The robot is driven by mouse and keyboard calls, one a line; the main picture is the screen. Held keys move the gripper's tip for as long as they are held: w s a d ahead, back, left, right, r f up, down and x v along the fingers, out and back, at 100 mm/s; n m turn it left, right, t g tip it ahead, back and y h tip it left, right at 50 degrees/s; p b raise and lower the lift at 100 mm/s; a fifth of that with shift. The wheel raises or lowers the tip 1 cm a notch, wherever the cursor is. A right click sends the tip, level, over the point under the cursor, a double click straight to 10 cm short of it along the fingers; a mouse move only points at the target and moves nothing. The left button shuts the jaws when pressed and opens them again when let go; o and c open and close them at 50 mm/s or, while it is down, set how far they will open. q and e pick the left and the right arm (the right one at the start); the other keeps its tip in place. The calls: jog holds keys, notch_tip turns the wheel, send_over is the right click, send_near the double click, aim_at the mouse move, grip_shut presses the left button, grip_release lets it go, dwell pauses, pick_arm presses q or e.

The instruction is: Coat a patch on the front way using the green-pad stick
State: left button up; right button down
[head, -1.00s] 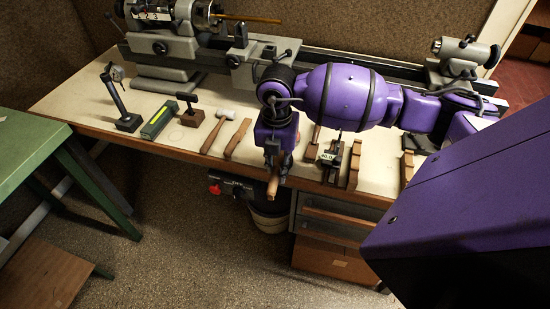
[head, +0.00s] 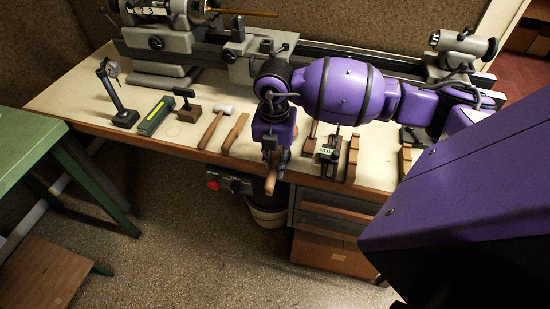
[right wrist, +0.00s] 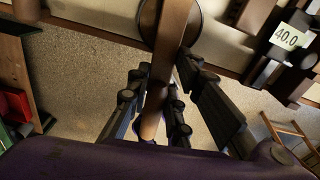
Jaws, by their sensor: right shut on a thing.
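My right gripper (head: 271,165) is shut on a wooden stick (head: 272,184), just beyond the bench's front edge. The stick's lower end pokes out below the fingers. In the right wrist view the wooden stick (right wrist: 172,40) runs between the black fingers (right wrist: 154,105), its far part over the bench edge. No green pad shows on it, so I cannot tell which tool it is. The lathe bed (head: 345,59) with its ways runs along the back of the bench, partly hidden by my right arm. No patch can be made out. My left gripper is out of view.
A green table (head: 25,145) stands left.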

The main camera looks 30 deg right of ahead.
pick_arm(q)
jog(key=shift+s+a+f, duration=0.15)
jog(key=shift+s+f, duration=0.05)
pick_arm(e)
jog(key=shift+f, duration=0.4)
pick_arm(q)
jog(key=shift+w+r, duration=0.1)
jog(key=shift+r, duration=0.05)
pick_arm(e)
jog(key=shift+s, duration=0.1)
dwell(1.1)
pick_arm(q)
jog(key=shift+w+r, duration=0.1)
pick_arm(e)
jog(key=shift+r+p, duration=1.65)
jog(key=shift+r, duration=1.95)
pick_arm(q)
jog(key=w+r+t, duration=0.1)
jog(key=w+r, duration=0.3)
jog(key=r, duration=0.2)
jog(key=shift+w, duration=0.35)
pick_arm(e)
jog(key=shift+f, duration=0.1)
